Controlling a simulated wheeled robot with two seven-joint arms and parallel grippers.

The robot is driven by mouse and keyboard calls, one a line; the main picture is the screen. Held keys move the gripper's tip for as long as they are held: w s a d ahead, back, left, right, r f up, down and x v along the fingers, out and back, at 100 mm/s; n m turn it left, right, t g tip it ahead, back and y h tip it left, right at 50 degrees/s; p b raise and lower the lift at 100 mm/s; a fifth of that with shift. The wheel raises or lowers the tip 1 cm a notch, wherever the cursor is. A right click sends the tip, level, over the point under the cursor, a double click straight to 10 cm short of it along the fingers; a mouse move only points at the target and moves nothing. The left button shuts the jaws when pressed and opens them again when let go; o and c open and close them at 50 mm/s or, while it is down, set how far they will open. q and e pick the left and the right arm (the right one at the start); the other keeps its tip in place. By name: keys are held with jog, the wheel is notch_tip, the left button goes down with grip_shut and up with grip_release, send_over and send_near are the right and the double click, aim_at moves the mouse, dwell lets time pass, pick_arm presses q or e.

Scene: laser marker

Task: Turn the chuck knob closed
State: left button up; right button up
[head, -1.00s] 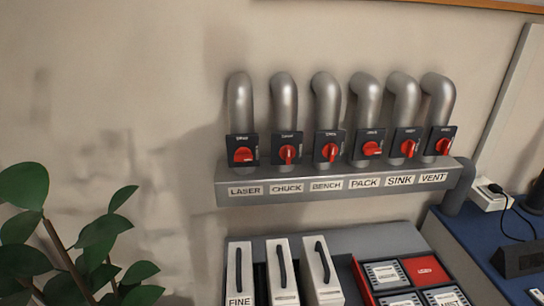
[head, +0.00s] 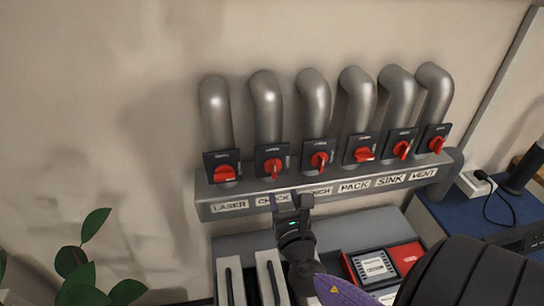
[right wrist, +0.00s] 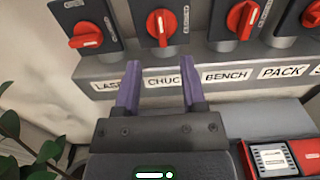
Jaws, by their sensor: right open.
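The chuck knob (head: 272,168) is red on a dark square plate, second from the left in a row of knobs above the labelled ledge. Its handle stands roughly upright; it also shows in the right wrist view (right wrist: 161,25). My right gripper (head: 292,203) is in front of the ledge, below the chuck knob, and covers part of the CHUCK and BENCH labels. In the right wrist view its two purple fingers (right wrist: 160,80) are apart and empty, pointing toward the chuck knob without touching it. My left gripper is not in view.
The laser knob (head: 225,173) is close on the left, its handle lying sideways; the bench knob (head: 318,160) is close on the right. Grey pipes rise above the plates. White upright boxes (head: 230,280) and a red box (head: 405,255) are below. A plant (head: 85,270) is at lower left.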

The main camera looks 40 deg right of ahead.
aim_at(275, 169)
jog(key=x, duration=0.9)
grip_shut()
